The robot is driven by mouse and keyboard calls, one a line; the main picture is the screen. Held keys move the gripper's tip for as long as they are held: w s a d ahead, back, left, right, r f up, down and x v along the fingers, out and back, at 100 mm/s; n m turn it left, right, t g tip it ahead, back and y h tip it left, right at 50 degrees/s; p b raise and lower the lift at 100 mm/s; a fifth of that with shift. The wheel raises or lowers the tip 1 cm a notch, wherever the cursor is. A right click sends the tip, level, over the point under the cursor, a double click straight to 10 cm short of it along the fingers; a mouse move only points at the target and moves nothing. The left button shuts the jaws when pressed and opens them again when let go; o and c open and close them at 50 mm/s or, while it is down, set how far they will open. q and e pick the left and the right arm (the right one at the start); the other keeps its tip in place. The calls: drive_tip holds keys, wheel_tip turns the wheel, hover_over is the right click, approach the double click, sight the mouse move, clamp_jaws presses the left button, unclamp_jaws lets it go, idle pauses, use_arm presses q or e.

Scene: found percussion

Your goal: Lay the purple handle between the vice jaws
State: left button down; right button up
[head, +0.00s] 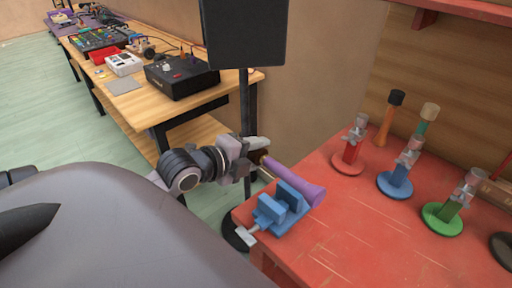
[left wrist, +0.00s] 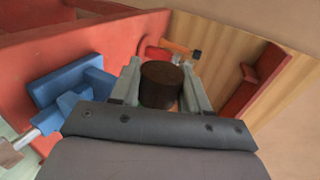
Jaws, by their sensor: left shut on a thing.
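My left gripper (head: 262,159) is shut on the purple handle (head: 298,181), near its left end. The handle slants down to the right and widens at its far end. In the head view it passes just behind the blue vice (head: 268,222), beside the far jaw rather than between the jaws. Any contact with the vice cannot be told. In the left wrist view a dark brown round end (left wrist: 160,84) sits between the fingers; the purple part is hidden. The vice (left wrist: 70,82) shows there at left. My right gripper is not in view.
The red bench (head: 345,240) holds a red stand (head: 348,164), a blue stand (head: 394,186) and a green stand (head: 443,219), each with a clamp. Mallets stand near the first two. A black pole (head: 244,105) with a screen rises behind my gripper. Bare bench lies right of the vice.

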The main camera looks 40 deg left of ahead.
use_arm(q)
wheel_tip(320, 180, down, 5)
drive_tip(key=b, duration=0.3)
drive_tip(key=shift+f, duration=0.15)
drive_tip(key=shift+f+b, duration=1.25)
drive_tip(key=shift+f, duration=1)
drive_tip(key=shift+c, duration=2.4)
unclamp_jaws()
drive_tip(key=shift+f, duration=0.1)
